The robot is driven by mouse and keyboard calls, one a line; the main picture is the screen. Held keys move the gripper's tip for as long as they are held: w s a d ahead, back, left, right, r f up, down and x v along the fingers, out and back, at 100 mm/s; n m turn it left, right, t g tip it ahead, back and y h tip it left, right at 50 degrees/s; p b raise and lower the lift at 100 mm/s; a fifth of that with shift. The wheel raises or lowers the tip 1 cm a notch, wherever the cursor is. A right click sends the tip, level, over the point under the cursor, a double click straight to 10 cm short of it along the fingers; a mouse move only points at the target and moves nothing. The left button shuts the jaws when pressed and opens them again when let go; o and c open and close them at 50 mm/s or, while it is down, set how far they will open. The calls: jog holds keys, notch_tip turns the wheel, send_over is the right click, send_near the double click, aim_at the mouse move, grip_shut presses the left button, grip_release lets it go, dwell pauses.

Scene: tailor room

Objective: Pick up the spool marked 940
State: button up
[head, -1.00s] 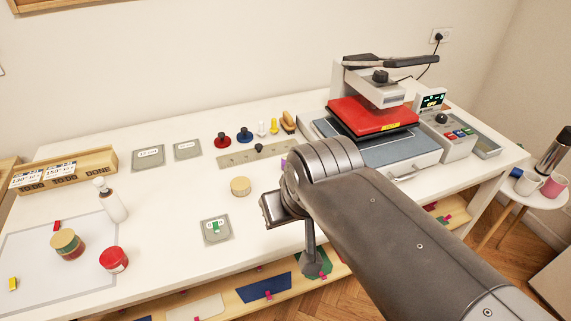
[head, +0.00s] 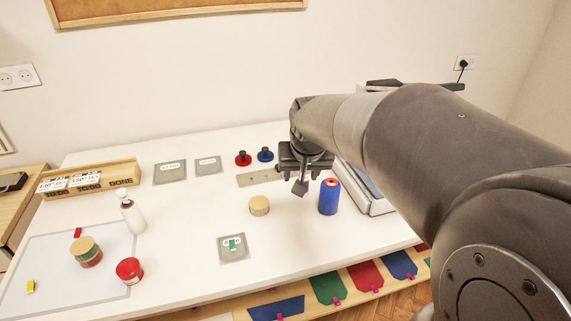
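A blue upright cylinder (head: 329,198), which looks like a thread spool, stands on the white table in the head view. No number 940 can be read on it. My gripper (head: 301,187) points down over the table, to the left of the blue cylinder and apart from it in the picture. Its fingers are small and partly overlapping, so I cannot tell whether they are open or shut. My arm hides much of the right side of the table.
A tan round block (head: 259,205) and a grey square plate (head: 233,247) lie left of the gripper. Red (head: 243,158) and blue (head: 265,155) knobbed discs stand behind. A white bottle (head: 131,214) and red jar (head: 129,270) stand left. The heat press (head: 375,200) is mostly hidden.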

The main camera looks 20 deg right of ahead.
jog(key=shift+m+g+h, duration=0.4)
jog(key=shift+m+h, duration=0.1)
jog(key=shift+m, duration=0.3)
jog(key=w+d+f, duration=0.2)
jog(key=w+f, duration=0.3)
jog(key=f, duration=0.1)
jog(key=w+d+f, duration=0.3)
jog(key=w+f, duration=0.3)
jog(key=w+d+f, duration=0.2)
jog(key=w+f, duration=0.4)
jog(key=f, duration=0.1)
jog(key=shift+w+d, duration=0.1)
jog(key=shift+d, duration=0.3)
grip_shut()
